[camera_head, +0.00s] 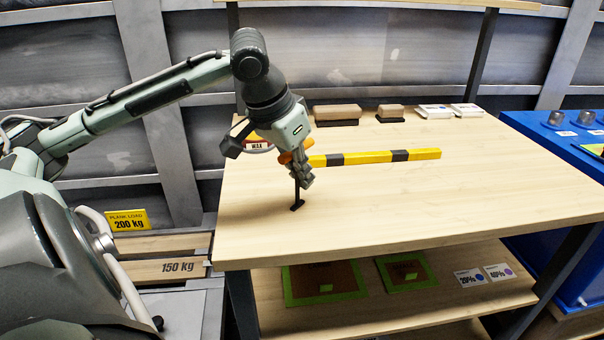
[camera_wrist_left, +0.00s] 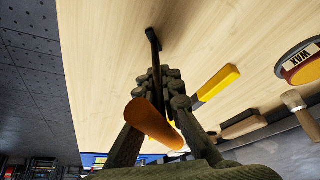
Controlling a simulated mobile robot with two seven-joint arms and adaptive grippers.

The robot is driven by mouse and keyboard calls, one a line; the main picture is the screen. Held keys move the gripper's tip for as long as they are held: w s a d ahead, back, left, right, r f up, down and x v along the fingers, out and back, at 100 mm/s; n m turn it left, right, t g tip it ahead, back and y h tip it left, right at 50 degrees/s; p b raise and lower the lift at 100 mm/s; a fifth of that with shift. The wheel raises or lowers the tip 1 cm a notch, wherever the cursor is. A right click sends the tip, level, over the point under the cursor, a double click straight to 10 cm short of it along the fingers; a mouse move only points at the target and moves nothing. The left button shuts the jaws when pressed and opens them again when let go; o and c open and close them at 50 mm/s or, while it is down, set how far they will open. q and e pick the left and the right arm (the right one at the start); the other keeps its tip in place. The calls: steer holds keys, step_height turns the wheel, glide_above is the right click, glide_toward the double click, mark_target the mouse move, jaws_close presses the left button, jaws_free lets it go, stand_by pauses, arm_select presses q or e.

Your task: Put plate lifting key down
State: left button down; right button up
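The plate lifting key has an orange handle (camera_head: 285,157) and a black shaft with a small foot (camera_head: 297,200). My left gripper (camera_head: 304,179) is shut on the key over the left front part of the wooden bench top (camera_head: 420,205). The shaft points down, and its foot is at or just above the wood; I cannot tell if it touches. In the left wrist view the fingers (camera_wrist_left: 165,82) close around the key, with the orange handle (camera_wrist_left: 155,123) on the near side and the black shaft (camera_wrist_left: 153,45) beyond. My right gripper is not in view.
A yellow and black bar (camera_head: 375,157) lies behind the gripper. A wax tin (camera_head: 258,147) is partly hidden by the arm. Brown blocks (camera_head: 337,112) and white cards (camera_head: 435,111) line the back edge. The front and right of the bench are clear. A blue cabinet (camera_head: 560,165) stands right.

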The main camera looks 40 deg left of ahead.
arm_select(q)
steer(key=c, duration=1.7)
jaws_free()
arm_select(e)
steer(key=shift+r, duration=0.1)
arm_select(q)
steer(key=p+v, duration=0.1)
steer(key=v, duration=1)
steer(key=shift+r, duration=0.15)
steer(key=shift+s+r, duration=0.25)
steer(key=shift+r, duration=0.2)
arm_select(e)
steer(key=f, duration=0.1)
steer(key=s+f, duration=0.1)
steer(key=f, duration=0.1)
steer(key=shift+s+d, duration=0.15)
